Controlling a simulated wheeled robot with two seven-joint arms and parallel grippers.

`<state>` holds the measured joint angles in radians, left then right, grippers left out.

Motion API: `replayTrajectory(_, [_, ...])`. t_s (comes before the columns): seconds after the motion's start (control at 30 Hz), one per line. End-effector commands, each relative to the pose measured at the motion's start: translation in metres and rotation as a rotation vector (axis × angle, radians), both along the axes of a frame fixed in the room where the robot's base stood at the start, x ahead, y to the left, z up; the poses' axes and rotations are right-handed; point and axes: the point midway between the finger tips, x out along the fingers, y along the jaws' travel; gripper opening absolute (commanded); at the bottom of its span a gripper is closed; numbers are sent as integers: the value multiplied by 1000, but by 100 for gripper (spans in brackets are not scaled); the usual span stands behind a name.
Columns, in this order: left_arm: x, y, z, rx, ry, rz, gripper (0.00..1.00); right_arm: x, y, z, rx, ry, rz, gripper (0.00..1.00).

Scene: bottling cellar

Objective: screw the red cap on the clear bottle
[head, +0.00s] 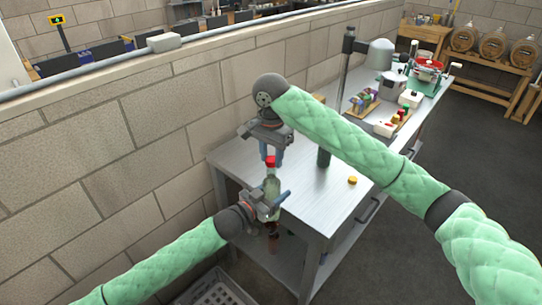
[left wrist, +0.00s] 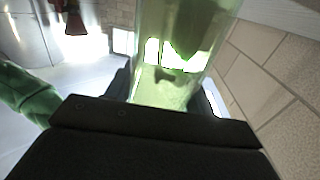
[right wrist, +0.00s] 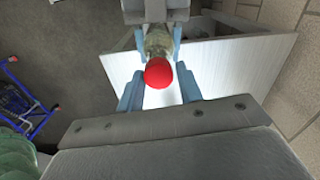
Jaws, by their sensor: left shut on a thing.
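The clear bottle (head: 271,187), greenish and about upright, is held by my left gripper (head: 268,206) at the near end of the metal table. Its glass fills the upper middle of the left wrist view (left wrist: 178,45) between the jaws. The red cap (head: 270,161) sits at the top of the bottle; how tightly it sits cannot be told. My right gripper (head: 271,148) points down from above. In the right wrist view its blue fingers (right wrist: 158,92) stand apart, with the red cap (right wrist: 158,72) between or just beyond their tips, with gaps on both sides.
The metal table (head: 312,205) has a yellow cap (head: 352,180) on its bare near part. A post (head: 340,95) rises behind my right arm. A rack of small coloured items (head: 364,101) and a red-topped device (head: 430,66) stand farther back. A block wall runs along the left; a grey crate (head: 215,290) is below.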

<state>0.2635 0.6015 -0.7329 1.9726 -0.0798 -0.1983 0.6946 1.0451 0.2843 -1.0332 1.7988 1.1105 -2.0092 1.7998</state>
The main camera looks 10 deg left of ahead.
Motion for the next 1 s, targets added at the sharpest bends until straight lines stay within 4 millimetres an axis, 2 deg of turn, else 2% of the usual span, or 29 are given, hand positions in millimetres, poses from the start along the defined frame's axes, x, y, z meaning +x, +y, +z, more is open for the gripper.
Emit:
replayTrajectory(0.03, [0,-1,1,-1,-2,-1,0,0,0,1,0,0,0,46])
replayTrajectory(0.07, [0,0,1,-1,-2,-1,0,0,0,0,0,0,1,51])
replayTrajectory(0.43, [1,1,2,-1,0,1,0,-1,0,4,0,1,5,52])
replayTrajectory(0.8, [1,1,1,-1,0,2,0,-1,1,41,-1,0,6,52])
replayTrajectory(1.0, [1,1,1,-1,0,2,0,-1,1,45,-1,3,6,52])
